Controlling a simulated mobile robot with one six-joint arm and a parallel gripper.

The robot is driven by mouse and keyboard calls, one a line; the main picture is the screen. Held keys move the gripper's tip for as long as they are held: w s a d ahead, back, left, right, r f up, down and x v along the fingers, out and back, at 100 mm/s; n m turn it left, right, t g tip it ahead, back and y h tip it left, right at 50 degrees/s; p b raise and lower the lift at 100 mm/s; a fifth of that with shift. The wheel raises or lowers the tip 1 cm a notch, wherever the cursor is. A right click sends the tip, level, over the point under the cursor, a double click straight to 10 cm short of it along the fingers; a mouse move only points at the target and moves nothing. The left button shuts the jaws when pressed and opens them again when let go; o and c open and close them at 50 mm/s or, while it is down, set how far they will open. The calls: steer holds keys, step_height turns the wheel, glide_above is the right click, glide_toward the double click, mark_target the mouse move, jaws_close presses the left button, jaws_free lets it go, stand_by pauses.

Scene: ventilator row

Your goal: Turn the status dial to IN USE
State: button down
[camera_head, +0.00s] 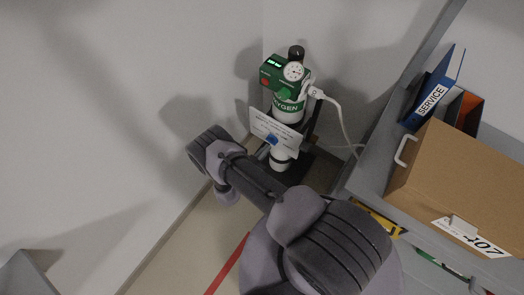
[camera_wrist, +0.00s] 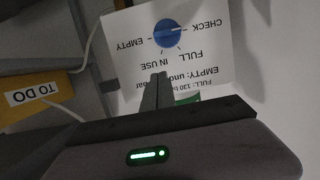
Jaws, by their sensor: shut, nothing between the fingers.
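The status dial is a blue round knob (camera_wrist: 168,33) on a white card (camera_wrist: 215,60), which shows upside down in the wrist view. CHECK is to the knob's right, EMPTY to its left, FULL and IN USE below. A light mark on the knob appears to point toward CHECK. In the head view, the knob (camera_head: 271,139) shows small on the card (camera_head: 288,146), below the green oxygen regulator (camera_head: 285,78). My gripper (camera_wrist: 159,75) is shut and empty, its fingertips just below the knob in the wrist picture, over the IN USE area. Contact with the card cannot be told.
The oxygen cylinder (camera_head: 289,109) stands near the wall corner, with a white hose (camera_head: 341,119) running right. To the right, a grey shelf (camera_head: 372,178) holds a cardboard box (camera_head: 455,175) and a blue SERVICE binder (camera_head: 441,85). A yellow TO DO item (camera_wrist: 45,95) is left in the wrist view.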

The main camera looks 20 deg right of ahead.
mark_target(278, 140)
steer(key=b+x, duration=0.1)
steer(key=x, duration=0.2)
steer(key=b+x, duration=0.1)
steer(key=x, duration=0.2)
steer(key=shift+f, duration=0.2)
steer(key=f, duration=0.1)
steer(key=f+b, duration=0.1)
steer(key=shift+a+f+b, duration=0.25)
steer(key=shift+f+b, duration=0.1)
steer(key=shift+f, duration=0.45)
steer(key=shift+s+d, duration=0.1)
steer(key=shift+m+t+y, duration=0.3)
steer(key=shift+m+t, duration=0.1)
steer(key=shift+m, duration=0.4)
